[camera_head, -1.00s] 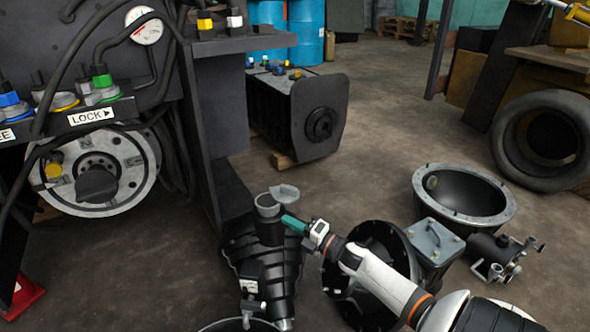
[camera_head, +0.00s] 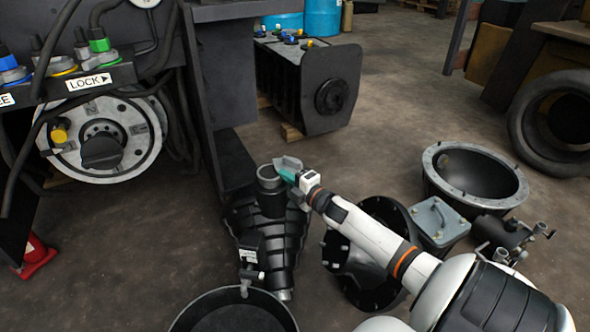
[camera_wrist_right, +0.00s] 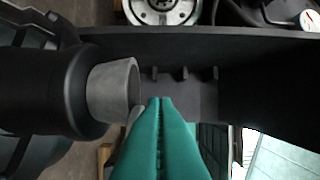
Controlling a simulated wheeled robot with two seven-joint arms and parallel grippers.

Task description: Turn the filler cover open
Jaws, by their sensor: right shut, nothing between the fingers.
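The filler neck is a black tube with a grey collar (camera_head: 268,183) on a ribbed black housing (camera_head: 265,225). The filler cover (camera_head: 288,162), a small grey flap, stands raised at the collar's right rim, and the collar's mouth looks uncovered. My right gripper (camera_head: 284,174) has its teal fingers shut and empty, right by the cover; I cannot tell if they touch it. In the wrist view the shut fingertips (camera_wrist_right: 160,101) are just right of the collar (camera_wrist_right: 113,90), partly hiding the cover's grey edge (camera_wrist_right: 133,122). My left gripper is not in view.
A round black pan (camera_head: 235,315) lies in front of the housing. A black bell-shaped part (camera_head: 370,285) lies under my right arm, with a grey bowl-shaped casing (camera_head: 475,160) beyond. A dark machine frame (camera_head: 215,80) rises behind left.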

